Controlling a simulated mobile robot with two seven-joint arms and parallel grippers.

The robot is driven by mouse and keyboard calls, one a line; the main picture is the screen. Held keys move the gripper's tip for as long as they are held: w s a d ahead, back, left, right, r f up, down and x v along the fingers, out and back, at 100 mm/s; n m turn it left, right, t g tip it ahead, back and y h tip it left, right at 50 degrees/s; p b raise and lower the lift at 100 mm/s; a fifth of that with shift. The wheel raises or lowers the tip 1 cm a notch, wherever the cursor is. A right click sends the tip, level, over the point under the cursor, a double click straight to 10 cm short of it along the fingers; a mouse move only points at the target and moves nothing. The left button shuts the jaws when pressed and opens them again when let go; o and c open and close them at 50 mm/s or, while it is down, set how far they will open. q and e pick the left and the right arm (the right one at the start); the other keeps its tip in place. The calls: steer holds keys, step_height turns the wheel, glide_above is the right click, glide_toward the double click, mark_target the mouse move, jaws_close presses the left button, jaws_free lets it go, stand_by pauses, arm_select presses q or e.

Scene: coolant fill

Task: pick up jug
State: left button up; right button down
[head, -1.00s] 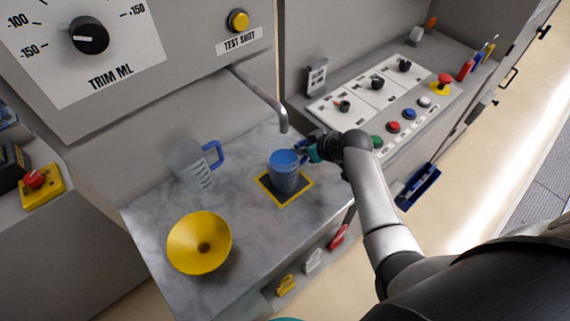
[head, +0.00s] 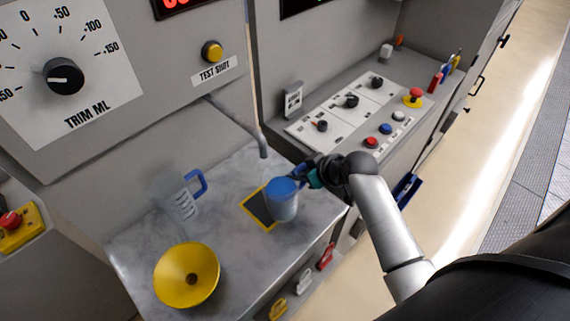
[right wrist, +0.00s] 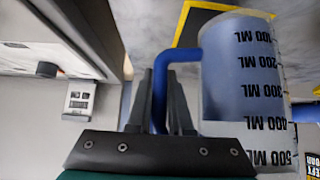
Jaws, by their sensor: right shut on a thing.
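A clear jug with blue liquid (head: 283,203) and a blue handle is in my right gripper (head: 303,180). The right wrist view shows the two fingers (right wrist: 161,85) closed on either side of the handle, with the jug's graduated wall (right wrist: 240,75) to the right. The jug looks upright in the head view, off to the right of the yellow-edged dark pad (head: 257,206) and partly overlapping it in the picture; it appears raised. A second clear jug (head: 180,198) with a blue handle stands empty at the left on the marble counter (head: 222,235). My left gripper is not in view.
A yellow funnel (head: 187,272) sits on the counter's front left. A metal spout (head: 243,128) reaches down behind the pad. A control panel (head: 345,110) with knobs and buttons lies at the back right. Tagged hooks (head: 300,281) hang below the counter's front edge.

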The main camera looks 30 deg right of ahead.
steer(key=s+d, duration=0.1)
steer(key=s, duration=0.3)
steer(key=s+d, duration=0.1)
steer(key=s, duration=0.3)
steer(key=s+d, duration=0.2)
steer(key=s, duration=0.2)
steer(key=shift+d+r+b, duration=0.1)
steer(key=shift+b, duration=0.2)
stand_by(0.5)
